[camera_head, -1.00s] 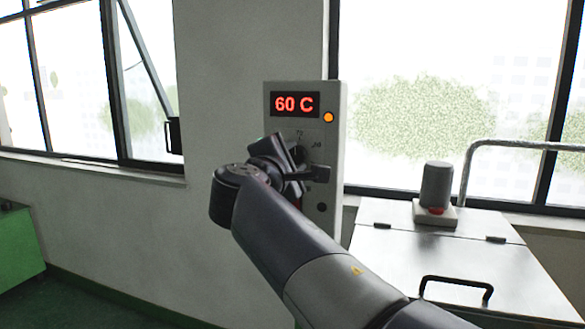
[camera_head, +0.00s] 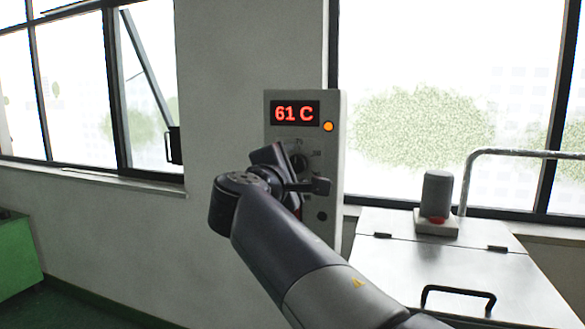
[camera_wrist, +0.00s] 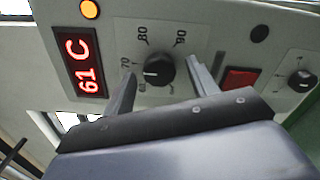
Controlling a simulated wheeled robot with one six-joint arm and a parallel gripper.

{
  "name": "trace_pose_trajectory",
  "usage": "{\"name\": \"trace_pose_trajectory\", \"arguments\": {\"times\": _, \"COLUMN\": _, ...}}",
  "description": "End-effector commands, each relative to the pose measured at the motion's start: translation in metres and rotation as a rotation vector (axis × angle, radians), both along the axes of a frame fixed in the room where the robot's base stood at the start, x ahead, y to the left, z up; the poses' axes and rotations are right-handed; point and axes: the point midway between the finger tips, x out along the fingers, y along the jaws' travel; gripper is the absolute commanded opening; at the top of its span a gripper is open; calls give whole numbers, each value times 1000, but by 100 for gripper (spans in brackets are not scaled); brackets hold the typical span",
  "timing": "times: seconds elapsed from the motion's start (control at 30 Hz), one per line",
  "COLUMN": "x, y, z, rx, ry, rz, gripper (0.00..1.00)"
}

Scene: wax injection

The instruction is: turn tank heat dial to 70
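The tank heat dial (camera_wrist: 159,69) is a round black knob with a white pointer mark on the grey control panel (camera_head: 333,180). In the wrist view its mark points left, toward the area between the 60 and 70 labels. The red display (camera_head: 295,113) reads 61 C; it also shows in the wrist view (camera_wrist: 82,62). My gripper (camera_wrist: 161,68) is open, one finger on each side of the dial, with a visible gap on both sides. I cannot tell how near the fingertips are to the panel face.
An orange lamp (camera_head: 328,127) is lit beside the display. A red switch (camera_wrist: 240,78) and a second black knob (camera_wrist: 302,80) lie to the right in the wrist view. A metal tank lid (camera_head: 440,262) with a black handle stands right of the panel. Windows are behind.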

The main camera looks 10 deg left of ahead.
Motion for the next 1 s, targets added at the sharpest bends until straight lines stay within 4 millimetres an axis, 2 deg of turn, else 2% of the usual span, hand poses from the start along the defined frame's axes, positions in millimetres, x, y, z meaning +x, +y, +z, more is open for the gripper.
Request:
{"name": "trace_pose_trajectory", "arguments": {"times": 0.2, "x": -1, "y": 0, "z": 0, "rx": 0, "ry": -1, "rz": 0, "gripper": 55}}
{"name": "trace_pose_trajectory", "arguments": {"times": 0.33, "x": -10, "y": 2, "z": 0, "rx": 1, "ry": -2, "rz": 3, "gripper": 55}}
{"name": "trace_pose_trajectory", "arguments": {"times": 0.7, "x": -80, "y": 12, "z": -1, "rx": 1, "ry": -1, "rz": 5, "gripper": 55}}
{"name": "trace_pose_trajectory", "arguments": {"times": 0.83, "x": -97, "y": 14, "z": 0, "rx": 0, "ry": -2, "rz": 4, "gripper": 55}}
{"name": "trace_pose_trajectory", "arguments": {"times": 1.0, "x": -106, "y": 15, "z": 0, "rx": 0, "ry": -1, "rz": 1, "gripper": 55}}
